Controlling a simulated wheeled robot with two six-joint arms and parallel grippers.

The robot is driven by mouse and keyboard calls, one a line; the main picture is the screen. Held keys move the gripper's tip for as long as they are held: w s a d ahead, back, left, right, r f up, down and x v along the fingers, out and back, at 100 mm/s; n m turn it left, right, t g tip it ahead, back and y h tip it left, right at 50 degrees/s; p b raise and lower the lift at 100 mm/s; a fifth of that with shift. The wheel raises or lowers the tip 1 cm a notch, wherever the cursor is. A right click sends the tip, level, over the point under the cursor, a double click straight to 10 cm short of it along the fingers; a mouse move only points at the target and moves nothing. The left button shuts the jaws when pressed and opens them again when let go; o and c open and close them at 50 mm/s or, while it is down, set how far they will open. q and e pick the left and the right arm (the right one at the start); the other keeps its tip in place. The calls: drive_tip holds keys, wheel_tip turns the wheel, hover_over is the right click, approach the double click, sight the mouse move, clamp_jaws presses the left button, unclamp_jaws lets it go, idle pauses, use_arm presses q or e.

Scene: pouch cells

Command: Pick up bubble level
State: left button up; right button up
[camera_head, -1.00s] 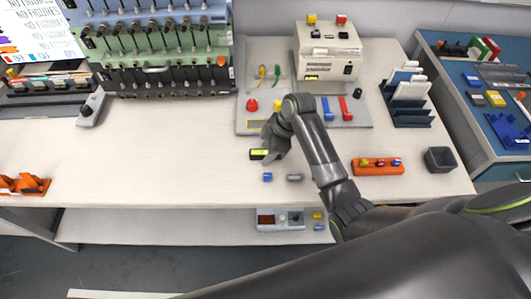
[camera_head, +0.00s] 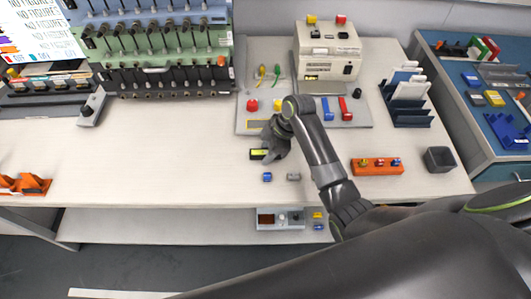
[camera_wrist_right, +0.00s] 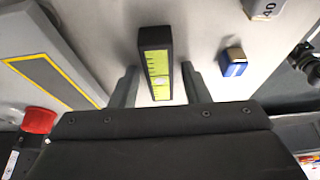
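The bubble level, a short black bar with a yellow-green face, lies on the table in the head view (camera_head: 257,154). In the right wrist view the bubble level (camera_wrist_right: 159,72) lies between the two fingers of my right gripper (camera_wrist_right: 159,70). The fingers stand open, with a visible gap on each side of the bar. In the head view my right gripper (camera_head: 269,153) is at the bar's right end and hides part of it. My left gripper is not in view.
A blue block (camera_head: 267,177) and a grey block (camera_head: 293,177) lie just in front of the level. A grey panel (camera_head: 245,105) with a red button is behind it. An orange holder (camera_head: 377,170) stands to the right.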

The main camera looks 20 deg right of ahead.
clamp_jaws()
